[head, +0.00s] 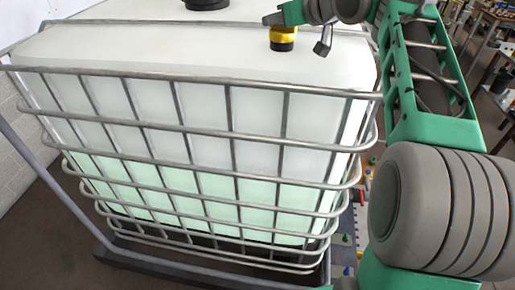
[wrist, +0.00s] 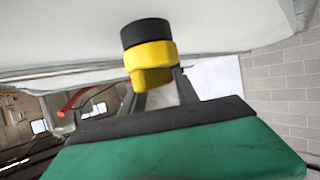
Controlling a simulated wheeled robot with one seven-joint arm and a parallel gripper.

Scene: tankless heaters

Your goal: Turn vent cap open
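The vent cap (head: 283,38) stands upright on the tank's white top (head: 190,45), near the right side. It has a yellow upper part on a black base. In the wrist view the vent cap (wrist: 149,55) appears inverted, with its narrower yellow part pointing toward my gripper. My gripper (wrist: 156,90) has its two grey fingers apart, one on each side of that narrow part. I cannot tell whether they touch it. In the head view my gripper (head: 272,18) is right above and behind the cap, partly out of frame.
A metal cage (head: 230,128) surrounds the white tank, which holds pale green liquid. A black lid (head: 207,4) sits farther back on the tank top. A block wall (head: 35,150) stands at the left.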

